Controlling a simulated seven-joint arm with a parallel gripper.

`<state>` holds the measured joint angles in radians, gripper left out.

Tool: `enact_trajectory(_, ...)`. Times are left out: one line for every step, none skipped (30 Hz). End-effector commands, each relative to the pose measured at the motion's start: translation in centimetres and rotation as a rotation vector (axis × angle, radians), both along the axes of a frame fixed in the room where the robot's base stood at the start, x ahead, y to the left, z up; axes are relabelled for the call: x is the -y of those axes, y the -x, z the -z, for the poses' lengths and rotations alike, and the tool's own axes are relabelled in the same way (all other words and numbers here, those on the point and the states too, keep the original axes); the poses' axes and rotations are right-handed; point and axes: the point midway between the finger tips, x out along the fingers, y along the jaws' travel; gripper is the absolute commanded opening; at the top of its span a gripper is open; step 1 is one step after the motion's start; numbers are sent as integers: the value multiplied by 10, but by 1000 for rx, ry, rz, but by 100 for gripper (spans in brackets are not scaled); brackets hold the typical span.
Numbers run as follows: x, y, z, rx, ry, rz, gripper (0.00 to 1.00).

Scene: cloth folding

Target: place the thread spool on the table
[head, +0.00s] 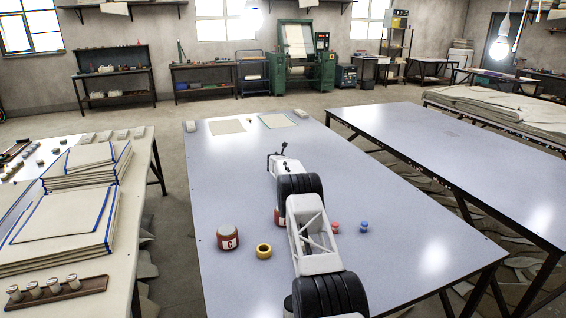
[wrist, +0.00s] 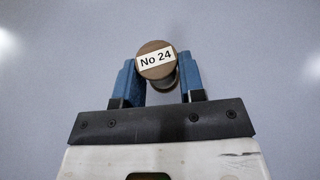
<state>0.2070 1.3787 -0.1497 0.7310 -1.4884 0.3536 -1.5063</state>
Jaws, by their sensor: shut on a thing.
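The thread spool (wrist: 156,64) is between the two blue fingers of my gripper (wrist: 160,77) in the wrist view. Its round brown end faces the camera and carries a white label reading "No 24". My gripper is shut on it. In the head view my gripper (head: 283,152) is over the far half of the grey-blue table (head: 235,180), and the spool cannot be made out there. The gap between spool and tabletop cannot be judged.
Flat cloths (head: 226,127) lie at the far end. A second table (head: 440,140) stands at right. Bare tabletop surrounds my gripper.

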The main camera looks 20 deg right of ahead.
Motion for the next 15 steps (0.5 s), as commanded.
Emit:
enact_trajectory(-1, 4, -1, -2, 1, 0, 10)
enact_trajectory(-1, 6, -2, -1, 0, 1, 10)
enact_trajectory(-2, 9, -1, -2, 1, 1, 10)
enact_trajectory(-3, 11, -1, -3, 1, 1, 10)
enact_trajectory(-3, 13, -2, -2, 1, 1, 10)
enact_trajectory(-4, 16, -2, -2, 2, 1, 10)
enact_trajectory(-5, 18, -2, -2, 1, 1, 10)
enact_trajectory(-5, 21, -3, -1, 1, 1, 10)
enact_trajectory(-6, 24, -3, -1, 0, 0, 10)
enact_trajectory(-7, 26, -3, -1, 0, 0, 10)
enact_trajectory(-7, 29, -3, -1, 0, 0, 10)
enact_trajectory(-8, 32, -3, -2, 0, 1, 10)
enact_trajectory(-9, 34, -4, -2, 1, 1, 10)
enact_trajectory(-9, 36, -4, -2, 1, 1, 10)
enact_trajectory(-10, 40, -4, -2, 1, 1, 10)
